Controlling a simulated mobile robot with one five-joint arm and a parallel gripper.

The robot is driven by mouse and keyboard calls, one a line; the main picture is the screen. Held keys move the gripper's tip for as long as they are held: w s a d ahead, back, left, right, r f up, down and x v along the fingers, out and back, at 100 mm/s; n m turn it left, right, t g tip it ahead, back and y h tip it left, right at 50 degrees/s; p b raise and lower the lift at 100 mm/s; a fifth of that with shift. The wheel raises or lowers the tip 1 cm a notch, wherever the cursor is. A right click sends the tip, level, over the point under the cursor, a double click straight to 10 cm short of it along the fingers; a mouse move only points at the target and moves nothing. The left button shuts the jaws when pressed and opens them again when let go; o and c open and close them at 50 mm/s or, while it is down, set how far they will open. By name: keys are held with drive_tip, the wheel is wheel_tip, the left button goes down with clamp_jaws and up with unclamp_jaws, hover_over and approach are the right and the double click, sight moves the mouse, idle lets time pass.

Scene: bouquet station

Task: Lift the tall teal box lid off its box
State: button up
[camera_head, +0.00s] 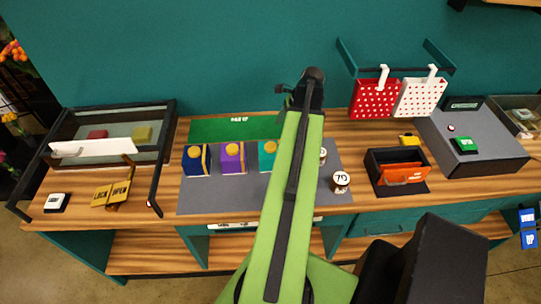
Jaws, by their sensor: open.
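Three boxes stand in a row on the grey mat: a navy box (197,161), a purple box (233,158) and a teal box (266,160). Each has a round gold knob on its lid. The teal box's lid (263,146) sits on its box, with its knob in view. My green arm crosses the picture and hides the teal box's right side. My gripper (306,88) is the dark end of the arm, beyond and to the right of the teal box in the picture. It is open, but its fingers are hard to make out. No contact with the lid shows.
A green mat (235,129) lies behind the boxes. A weight marked 70 (340,182) stands right of my arm. A black box with an orange front (398,170) is further right. A framed glass-topped case (118,131) stands left. Red and white dotted bags (375,98) hang at the back.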

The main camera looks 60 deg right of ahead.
sight(268, 146)
drive_tip(key=b+x, duration=0.2)
drive_tip(key=x, duration=0.1)
drive_tip(key=b+x, duration=0.4)
drive_tip(key=x, duration=0.1)
drive_tip(key=shift+s+d+f+b, duration=0.1)
drive_tip(key=shift+s+f+b, duration=0.1)
drive_tip(key=shift+f+b, duration=0.25)
drive_tip(key=shift+w+f, duration=0.3)
drive_tip(key=b+x, duration=0.5)
drive_tip(key=shift+s+f, duration=0.15)
drive_tip(key=shift+s, duration=0.05)
drive_tip(key=c, duration=1.1)
drive_tip(key=shift+r+p, duration=0.5)
drive_tip(key=shift+r, duration=0.1)
wheel_tip(268, 146, up, 4)
drive_tip(key=p, duration=0.4)
drive_tip(key=s+d+r+p, duration=0.2)
drive_tip(key=s, duration=0.1)
drive_tip(key=s+d+r+p, duration=0.2)
drive_tip(key=s, duration=0.1)
drive_tip(key=s+d+r+p, duration=0.2)
drive_tip(key=s, duration=0.1)
drive_tip(key=shift+s, duration=0.35)
